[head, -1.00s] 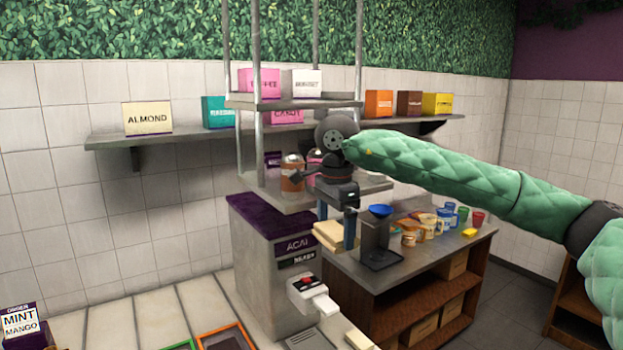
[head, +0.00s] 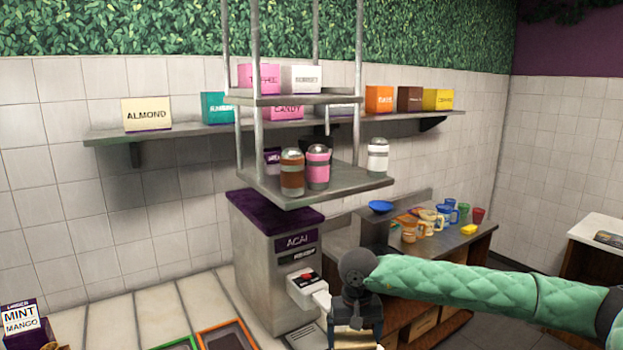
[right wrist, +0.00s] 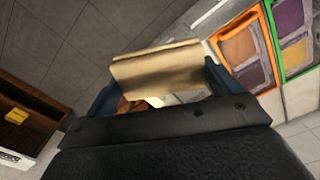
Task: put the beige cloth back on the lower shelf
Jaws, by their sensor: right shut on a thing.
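The beige cloth (right wrist: 158,68) is folded and held between the blue fingers of my right gripper (right wrist: 160,88) in the right wrist view. In the head view my right gripper (head: 357,326) is at the bottom edge, low in front of the counter, with only a strip of the cloth (head: 355,344) showing. The hanging metal rack has a lower shelf (head: 345,184) with brown, pink and white shaker jars on it. The gripper is well below that shelf and apart from it. My left gripper is out of view.
A grey acai machine (head: 262,255) with a purple top stands left of the gripper. Coloured trays (right wrist: 245,50) lie at the right in the wrist view.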

